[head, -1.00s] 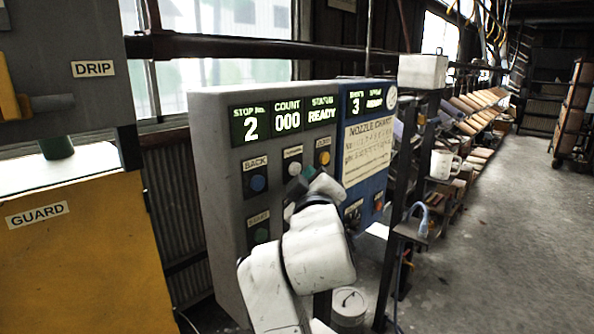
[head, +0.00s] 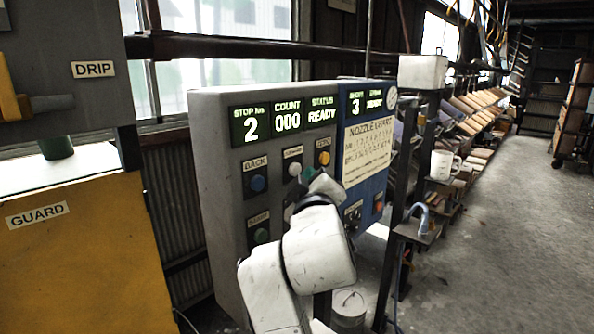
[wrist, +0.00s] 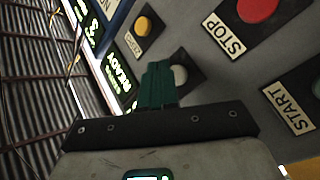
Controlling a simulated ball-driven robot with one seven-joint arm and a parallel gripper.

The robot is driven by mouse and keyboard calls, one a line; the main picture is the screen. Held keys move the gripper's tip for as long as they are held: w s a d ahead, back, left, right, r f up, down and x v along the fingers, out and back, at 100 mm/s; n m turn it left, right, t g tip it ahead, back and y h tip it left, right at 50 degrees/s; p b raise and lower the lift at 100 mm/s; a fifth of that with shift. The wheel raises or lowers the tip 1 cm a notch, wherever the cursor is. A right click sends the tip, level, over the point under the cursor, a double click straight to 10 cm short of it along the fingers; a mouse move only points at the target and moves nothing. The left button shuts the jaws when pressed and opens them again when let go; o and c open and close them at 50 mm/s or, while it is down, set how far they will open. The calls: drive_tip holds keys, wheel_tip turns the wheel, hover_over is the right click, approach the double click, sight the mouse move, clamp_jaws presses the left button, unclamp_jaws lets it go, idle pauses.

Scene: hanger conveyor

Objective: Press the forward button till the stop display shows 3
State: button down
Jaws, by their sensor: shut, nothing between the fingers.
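The grey control panel (head: 217,150) stands ahead of me, and its stop display (head: 250,125) reads 2. The forward button (head: 294,169) is the white one between the blue back button (head: 258,183) and the orange zero button (head: 324,158). Its label is blurred in the head view. My gripper (head: 309,176) is shut and empty, just below and right of the white button. In the wrist view the dark green fingertips (wrist: 158,82) are next to the white button (wrist: 180,75) and partly overlap it. I cannot tell whether they touch it.
The status display (head: 321,115) reads READY and the count (head: 288,121) 000. The green start button (head: 262,235) is lower left; the red stop button (wrist: 256,8) shows in the wrist view. A blue nozzle chart panel (head: 353,175) adjoins on the right. A yellow guard (head: 90,270) stands left.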

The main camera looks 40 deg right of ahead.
drive_tip(key=shift+w, duration=0.1)
idle(0.7)
drive_tip(key=shift+w, duration=0.3)
